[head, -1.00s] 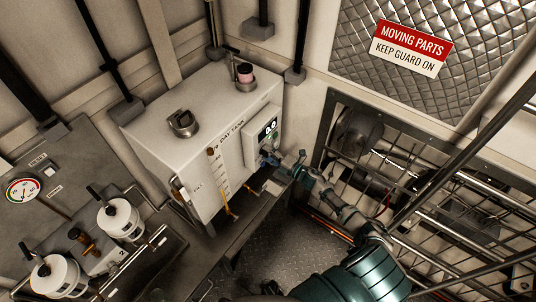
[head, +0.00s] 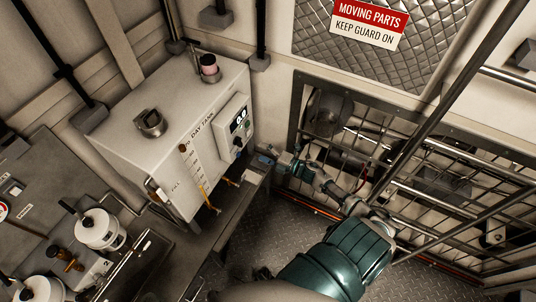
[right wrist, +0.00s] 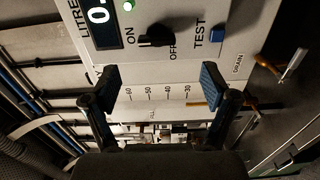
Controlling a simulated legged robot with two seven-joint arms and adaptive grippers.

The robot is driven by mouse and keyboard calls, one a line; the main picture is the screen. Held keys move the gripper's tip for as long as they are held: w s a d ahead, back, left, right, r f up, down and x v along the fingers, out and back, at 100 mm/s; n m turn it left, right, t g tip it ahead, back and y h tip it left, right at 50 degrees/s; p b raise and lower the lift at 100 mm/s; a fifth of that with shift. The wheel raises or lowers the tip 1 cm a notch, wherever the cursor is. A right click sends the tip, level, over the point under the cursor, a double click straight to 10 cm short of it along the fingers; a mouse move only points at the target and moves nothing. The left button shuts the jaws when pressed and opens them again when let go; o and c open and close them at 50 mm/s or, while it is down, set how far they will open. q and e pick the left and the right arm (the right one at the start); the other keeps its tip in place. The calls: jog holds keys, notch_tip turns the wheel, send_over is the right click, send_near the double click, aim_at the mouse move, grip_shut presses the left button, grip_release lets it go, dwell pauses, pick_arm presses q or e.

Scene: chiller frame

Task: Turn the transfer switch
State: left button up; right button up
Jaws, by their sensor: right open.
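The transfer switch is a black knob (right wrist: 155,37) between the ON and OFF marks on the pale control panel (right wrist: 190,15), in the right wrist view. Its handle appears to reach toward the ON side. In the head view the panel (head: 225,137) is on the front of the white day tank (head: 185,110), and the knob is small there. My right gripper (right wrist: 158,82) is open and empty. Its fingertips stand apart, below the switch in the wrist view, with the knob between their lines. In the head view the right gripper (head: 268,158) is just right of the panel. My left gripper is not visible.
A blue TEST button (right wrist: 217,36) and a lit green lamp (right wrist: 128,5) flank the switch. A barred guard (head: 400,180) encloses machinery on the right. White filter canisters (head: 100,230) stand at left.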

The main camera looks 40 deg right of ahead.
jog(key=v, duration=0.3)
jog(key=shift+d, duration=0.1)
jog(key=shift+w+f, duration=0.1)
jog(key=shift+f, duration=0.05)
jog(key=s+f+m+g+h, duration=0.2)
jog(key=s+f+m, duration=0.2)
jog(key=f, duration=0.6)
jog(key=s+f+m+g+h, duration=0.2)
jog(key=s+f+m+h, duration=0.15)
jog(key=f, duration=0.55)
jog(key=s+f+m+g+h, duration=0.15)
jog(key=s+f+m, duration=0.35)
jog(key=f, duration=0.5)
jog(key=s+a+f+m+g, duration=0.2)
jog(key=s+a+f, duration=0.3)
jog(key=s, duration=0.5)
jog(key=s+a+f+m+g, duration=0.3)
jog(key=s+a+f, duration=0.3)
jog(key=s, duration=0.5)
jog(key=s+a+f+m+g, duration=0.2)
jog(key=s+a+f+g, duration=0.3)
jog(key=s, duration=0.5)
notch_tip(320, 180, down, 3)
jog(key=shift+s+a+r, duration=0.1)
jog(key=shift+s+a, duration=0.3)
